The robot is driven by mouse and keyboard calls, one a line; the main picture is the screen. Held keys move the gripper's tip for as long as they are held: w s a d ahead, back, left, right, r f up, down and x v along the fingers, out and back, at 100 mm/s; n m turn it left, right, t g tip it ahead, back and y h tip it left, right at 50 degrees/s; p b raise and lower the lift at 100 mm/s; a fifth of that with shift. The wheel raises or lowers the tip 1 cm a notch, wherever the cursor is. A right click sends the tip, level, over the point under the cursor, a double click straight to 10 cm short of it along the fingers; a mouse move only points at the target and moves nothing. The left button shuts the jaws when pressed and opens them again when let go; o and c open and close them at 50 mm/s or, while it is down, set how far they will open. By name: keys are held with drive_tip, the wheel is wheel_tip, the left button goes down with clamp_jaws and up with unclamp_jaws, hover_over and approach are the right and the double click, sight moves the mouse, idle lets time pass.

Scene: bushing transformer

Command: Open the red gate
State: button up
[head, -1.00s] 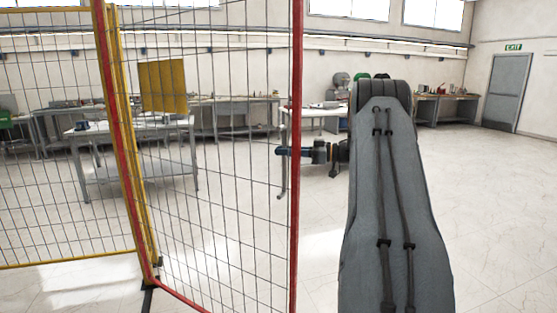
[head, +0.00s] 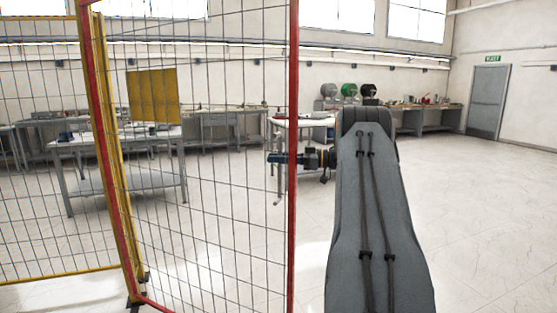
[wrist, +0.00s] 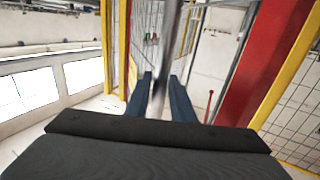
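The red gate (head: 293,200) is a red frame with wire mesh. It stands at an angle to the yellow-framed fence on the left, with a clear gap to the right of its free upright. My gripper (head: 272,158) is level with that upright at mid-height, its dark blue fingers pointing left past it. In the wrist view, the two fingers of my gripper (wrist: 161,82) are apart, with a grey vertical bar (wrist: 166,50) between or just beyond them; I cannot tell if they touch it. A broad red upright (wrist: 262,65) stands to the right there.
The yellow fence (head: 60,274) runs along the left. Behind the mesh are a grey workbench (head: 130,185) and a yellow panel (head: 153,96). More benches line the back wall. A grey door (head: 488,100) is at the far right. The floor on the right is free.

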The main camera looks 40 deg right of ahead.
drive_tip(key=b+v, duration=0.2)
drive_tip(key=v, duration=0.6)
drive_tip(key=shift+d, duration=0.25)
